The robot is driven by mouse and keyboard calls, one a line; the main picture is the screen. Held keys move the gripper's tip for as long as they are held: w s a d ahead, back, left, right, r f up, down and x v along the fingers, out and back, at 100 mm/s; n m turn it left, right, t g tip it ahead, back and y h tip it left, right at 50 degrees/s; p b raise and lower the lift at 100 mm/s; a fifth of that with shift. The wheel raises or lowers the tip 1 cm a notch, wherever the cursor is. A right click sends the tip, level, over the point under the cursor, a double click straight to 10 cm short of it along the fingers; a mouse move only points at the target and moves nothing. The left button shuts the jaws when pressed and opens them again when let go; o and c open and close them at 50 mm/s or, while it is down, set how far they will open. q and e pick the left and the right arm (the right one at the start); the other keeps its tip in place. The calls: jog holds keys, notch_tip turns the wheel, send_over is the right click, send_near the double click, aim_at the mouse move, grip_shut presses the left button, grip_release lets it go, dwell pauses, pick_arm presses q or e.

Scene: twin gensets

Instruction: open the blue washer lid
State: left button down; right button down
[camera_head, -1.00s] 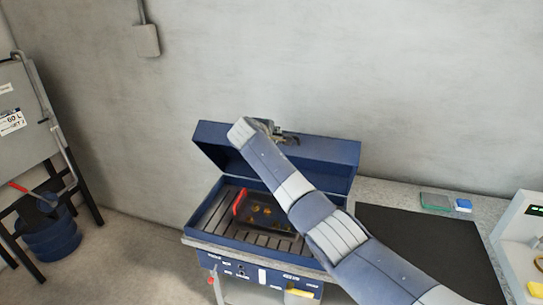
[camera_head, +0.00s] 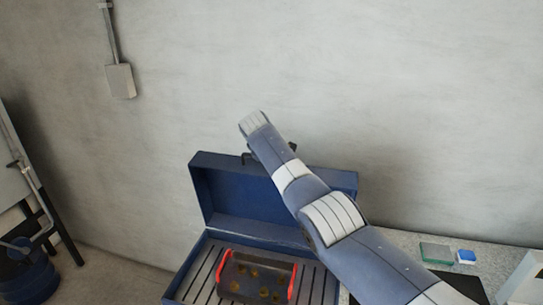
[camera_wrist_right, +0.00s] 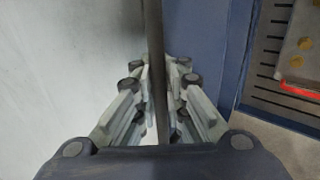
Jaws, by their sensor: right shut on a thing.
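The blue washer (camera_head: 212,240) stands against the wall with its lid (camera_head: 230,190) raised to about upright. A dark handle (camera_head: 247,156) sits at the lid's top edge, mostly hidden by my right arm. In the right wrist view the handle is a dark bar (camera_wrist_right: 153,30) running between the fingers of my right gripper (camera_wrist_right: 158,75), which is shut on it. The lid (camera_wrist_right: 192,35) shows just right of the bar. In the head view the right fingers are hidden behind the arm. My left gripper is not in view.
A basket (camera_head: 240,262) with red ends and several brownish parts sits on the slatted washer floor. Right of the washer, a bench holds a green-topped box (camera_head: 436,252), a blue item (camera_head: 466,256) and a dark mat. A blue bucket (camera_head: 28,280) stands at far left.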

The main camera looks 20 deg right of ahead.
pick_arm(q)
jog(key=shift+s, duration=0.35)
pick_arm(e)
jog(key=shift+w+r, duration=0.1)
jog(key=shift+r, duration=0.2)
jog(key=c, duration=1.7)
grip_release()
jog(key=shift+a, duration=0.1)
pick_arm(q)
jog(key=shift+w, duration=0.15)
pick_arm(e)
jog(key=shift+o, duration=0.2)
jog(key=shift+s+a, duration=0.1)
jog(key=shift+s, duration=0.15)
jog(key=shift+s+a+r, duration=0.15)
jog(key=shift+s+r, duration=0.1)
jog(key=shift+r, duration=0.1)
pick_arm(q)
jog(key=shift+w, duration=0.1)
pick_arm(e)
jog(key=v, duration=1.1)
jog(key=shift+f, duration=0.1)
